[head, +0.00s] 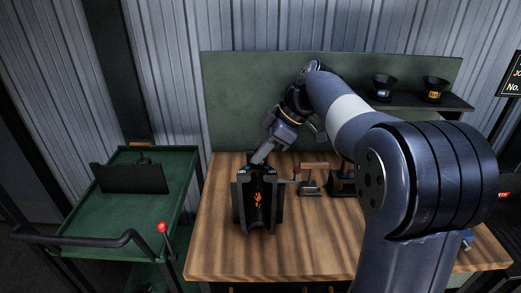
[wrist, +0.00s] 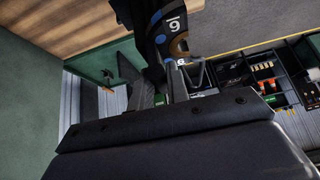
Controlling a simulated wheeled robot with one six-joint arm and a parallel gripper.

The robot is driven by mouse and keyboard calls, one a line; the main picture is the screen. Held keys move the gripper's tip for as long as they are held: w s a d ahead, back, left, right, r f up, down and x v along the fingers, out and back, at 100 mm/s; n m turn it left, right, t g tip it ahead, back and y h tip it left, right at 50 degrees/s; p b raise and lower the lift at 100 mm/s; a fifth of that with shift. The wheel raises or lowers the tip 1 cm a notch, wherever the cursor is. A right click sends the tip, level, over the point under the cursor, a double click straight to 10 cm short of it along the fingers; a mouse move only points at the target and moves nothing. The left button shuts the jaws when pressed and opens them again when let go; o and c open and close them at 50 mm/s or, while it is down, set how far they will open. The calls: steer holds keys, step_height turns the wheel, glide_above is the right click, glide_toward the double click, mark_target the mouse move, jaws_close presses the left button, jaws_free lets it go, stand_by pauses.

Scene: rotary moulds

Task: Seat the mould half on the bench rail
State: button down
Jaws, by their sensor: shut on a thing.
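My gripper (head: 259,160) is at the top of a dark mould half (head: 246,208) over the left part of the wooden bench. It is shut on the mould half's upper edge. The mould half looks upright, with two side walls and an orange mark between them. I cannot tell whether its bottom rests on the bench or hangs just above it. The bench rail cannot be told apart from the mould half.
A green trolley (head: 75,222) with a dark upright plate (head: 133,178) stands left of the bench (head: 310,254). A wooden-handled tool (head: 312,178) and a dark block (head: 342,182) are right of the mould half. Two dark cups (head: 382,87) sit on a back shelf. The front bench is bare.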

stand_by(0.4)
steer(key=c, duration=1.6)
jaws_free()
steer(key=shift+r, duration=0.1)
steer(key=o, duration=0.3)
steer(key=shift+d+f, duration=0.1)
steer(key=shift+f, duration=0.25)
steer(key=v, duration=1.1)
steer(key=shift+r, duration=0.1)
steer(key=shift+r, duration=0.1)
